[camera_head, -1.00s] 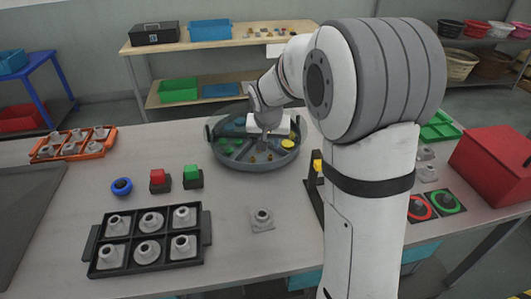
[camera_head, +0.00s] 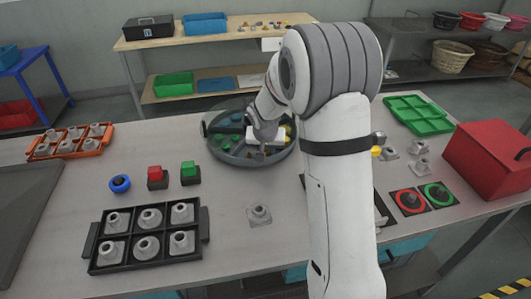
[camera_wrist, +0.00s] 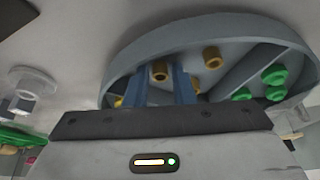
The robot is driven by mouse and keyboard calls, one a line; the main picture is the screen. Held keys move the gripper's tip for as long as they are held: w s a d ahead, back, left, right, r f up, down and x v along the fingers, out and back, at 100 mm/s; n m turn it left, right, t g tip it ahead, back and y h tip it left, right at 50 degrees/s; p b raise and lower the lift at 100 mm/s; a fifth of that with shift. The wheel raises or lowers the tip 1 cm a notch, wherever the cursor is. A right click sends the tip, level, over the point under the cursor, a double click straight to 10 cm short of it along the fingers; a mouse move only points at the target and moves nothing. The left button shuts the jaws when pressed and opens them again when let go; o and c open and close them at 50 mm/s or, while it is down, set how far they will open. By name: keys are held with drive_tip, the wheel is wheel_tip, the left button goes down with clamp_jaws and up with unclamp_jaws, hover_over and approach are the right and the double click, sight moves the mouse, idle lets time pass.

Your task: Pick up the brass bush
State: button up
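Several brass bushes lie in one compartment of the round grey divided tray (camera_wrist: 130,62), which also stands on the bench in the head view (camera_head: 222,155). One brass bush (camera_wrist: 160,71) shows between the blue fingers of my gripper (camera_wrist: 160,80) in the wrist view, with a gap seen at its sides. Another brass bush (camera_wrist: 212,57) lies to the right, one sits close by the right finger, and one is partly hidden at the left. My gripper is open and reaches down into the tray. In the head view my gripper (camera_head: 262,148) hides most of the bushes.
Green parts (camera_wrist: 275,75) lie in a neighbouring tray compartment behind a divider. The tray's raised rim and dividers stand close around the fingers. Red (camera_head: 157,178) and green (camera_head: 190,173) buttons and a black part rack (camera_head: 95,245) stand to the front left.

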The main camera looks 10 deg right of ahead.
clamp_jaws()
drive_tip(key=shift+r, duration=0.1)
